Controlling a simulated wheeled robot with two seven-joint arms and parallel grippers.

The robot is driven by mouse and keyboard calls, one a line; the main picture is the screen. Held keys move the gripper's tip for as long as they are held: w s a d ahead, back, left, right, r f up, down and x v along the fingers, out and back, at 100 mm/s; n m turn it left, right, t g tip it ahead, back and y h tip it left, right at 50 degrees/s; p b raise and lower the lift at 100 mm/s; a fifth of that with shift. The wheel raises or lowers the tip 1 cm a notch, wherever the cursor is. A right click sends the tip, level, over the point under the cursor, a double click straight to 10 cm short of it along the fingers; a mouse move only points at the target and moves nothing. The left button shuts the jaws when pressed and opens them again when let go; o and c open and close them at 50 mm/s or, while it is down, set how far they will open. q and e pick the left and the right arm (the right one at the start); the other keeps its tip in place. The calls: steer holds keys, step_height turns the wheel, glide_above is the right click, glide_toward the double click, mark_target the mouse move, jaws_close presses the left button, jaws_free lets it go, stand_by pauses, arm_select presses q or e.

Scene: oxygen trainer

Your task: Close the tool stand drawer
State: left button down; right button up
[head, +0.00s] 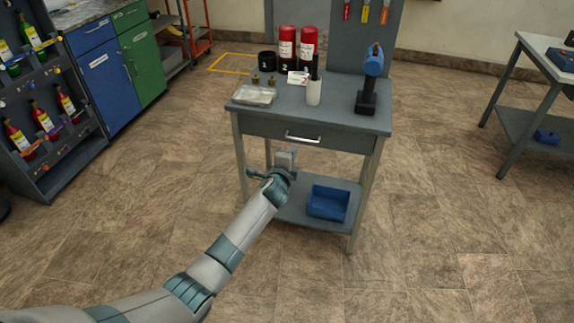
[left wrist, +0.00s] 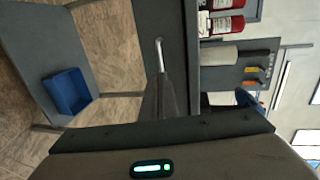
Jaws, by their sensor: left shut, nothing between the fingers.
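The grey tool stand (head: 350,119) stands in the middle of the head view. Its drawer (head: 262,130) is under the top, with a silver bar handle (head: 303,138). The drawer front looks flush or nearly flush with the frame; a small gap cannot be told. My left gripper (head: 285,157) is in front of the stand, just below and left of the handle. In the left wrist view, my shut, empty fingers (left wrist: 162,90) point towards the drawer front (left wrist: 173,35), close to the handle (left wrist: 159,55). Contact cannot be told. My right gripper is not in view.
A blue bin (head: 328,203) sits on the stand's lower shelf. Red-and-black cylinders (head: 287,48), a clear tray (head: 254,95) and a blue-headed tool (head: 373,62) are on top. A bottle rack (head: 45,105) is at left, another table (head: 535,115) at right. The floor between is clear.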

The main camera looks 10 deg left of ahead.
arm_select(q)
steer(key=v, duration=0.8)
steer(key=shift+s, duration=0.1)
stand_by(0.3)
steer(key=s+f+n+g, duration=0.35)
steer(key=s+f, duration=0.65)
steer(key=f, duration=0.5)
steer(key=s+f+n+g, duration=0.2)
steer(key=s+f+n, duration=0.3)
steer(key=s+f, duration=0.75)
steer(key=s+f+n+g, duration=0.2)
steer(key=s+f+n, duration=0.1)
steer(key=s+f, duration=0.6)
steer(key=s+a+f+n+g+h, duration=0.1)
steer(key=s+f+n, duration=0.3)
steer(key=s, duration=1.3)
step_height(320, 180, down, 5)
steer(key=shift+a+r+g, duration=0.1)
steer(key=shift+a+g, duration=0.2)
steer(key=shift+g, duration=0.45)
